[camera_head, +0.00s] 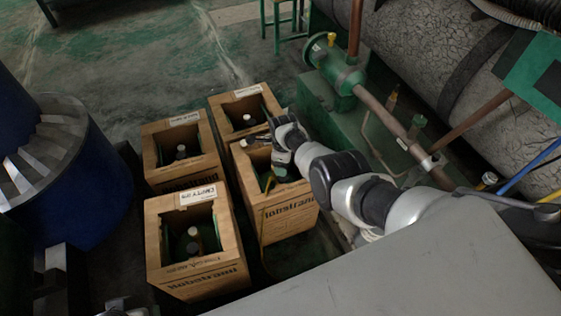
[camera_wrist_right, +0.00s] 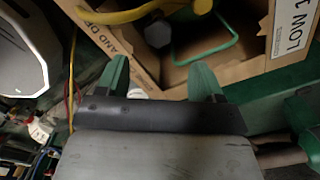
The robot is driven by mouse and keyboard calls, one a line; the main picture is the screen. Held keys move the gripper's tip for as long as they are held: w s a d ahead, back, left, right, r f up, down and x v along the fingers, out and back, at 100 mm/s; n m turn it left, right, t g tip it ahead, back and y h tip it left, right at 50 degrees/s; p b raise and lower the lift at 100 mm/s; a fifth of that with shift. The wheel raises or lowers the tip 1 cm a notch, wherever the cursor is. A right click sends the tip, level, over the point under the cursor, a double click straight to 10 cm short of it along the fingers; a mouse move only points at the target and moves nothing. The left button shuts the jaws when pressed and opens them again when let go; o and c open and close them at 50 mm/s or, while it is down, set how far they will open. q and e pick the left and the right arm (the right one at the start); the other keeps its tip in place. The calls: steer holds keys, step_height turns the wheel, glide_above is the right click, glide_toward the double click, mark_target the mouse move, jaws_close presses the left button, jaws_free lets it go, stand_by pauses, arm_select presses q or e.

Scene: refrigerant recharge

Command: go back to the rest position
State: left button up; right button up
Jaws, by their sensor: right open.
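My right arm reaches in from the right in the head view. Its gripper (camera_head: 280,172) is over the front right wooden crate (camera_head: 290,222), at the crate's opening. In the right wrist view the two green fingers of the right gripper (camera_wrist_right: 160,82) stand apart with nothing between them. Beyond them is a crate's opening with a grey cap (camera_wrist_right: 158,35), a green wire loop (camera_wrist_right: 215,50) and a yellow hose (camera_wrist_right: 125,14). I cannot make out my left gripper.
Three more crates stand close by: front left (camera_head: 165,235), back left (camera_head: 155,155) and back right (camera_head: 220,115). A green pipe fitting (camera_head: 335,75) and a large cracked cylinder (camera_head: 410,50) are at the right. A blue drum (camera_head: 85,190) is at the left.

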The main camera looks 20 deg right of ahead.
stand_by(0.5)
